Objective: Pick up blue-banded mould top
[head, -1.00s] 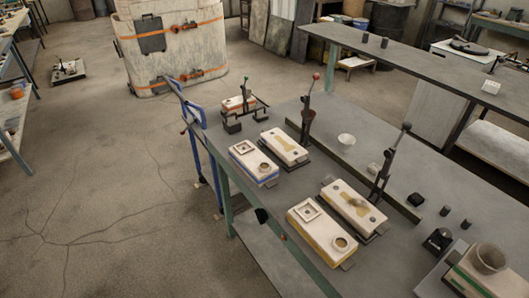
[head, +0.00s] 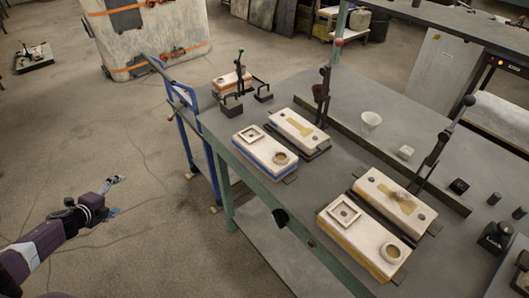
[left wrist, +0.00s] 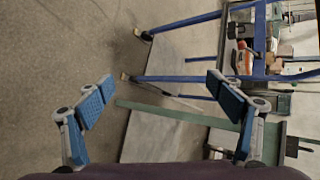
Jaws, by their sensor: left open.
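The blue-banded mould top (head: 265,150) is a pale block with a blue stripe along its lower side, a square frame and a round opening on top. It lies flat near the bench's left edge, beside a pale mould half (head: 299,130). My left gripper (head: 117,196) is open and empty, out over the floor left of the bench and well apart from the mould top. Its spread blue-padded fingers also show in the left wrist view (left wrist: 160,84). I cannot make out the blue-banded top in that view. My right gripper is not in view.
A yellow-banded mould block (head: 362,238) and its pale mate (head: 395,204) lie nearer on the bench (head: 345,158). An orange-banded block (head: 229,82) sits by a black clamp at the far end. A blue cart frame (head: 186,115) stands left of the bench. The floor around my left gripper is clear.

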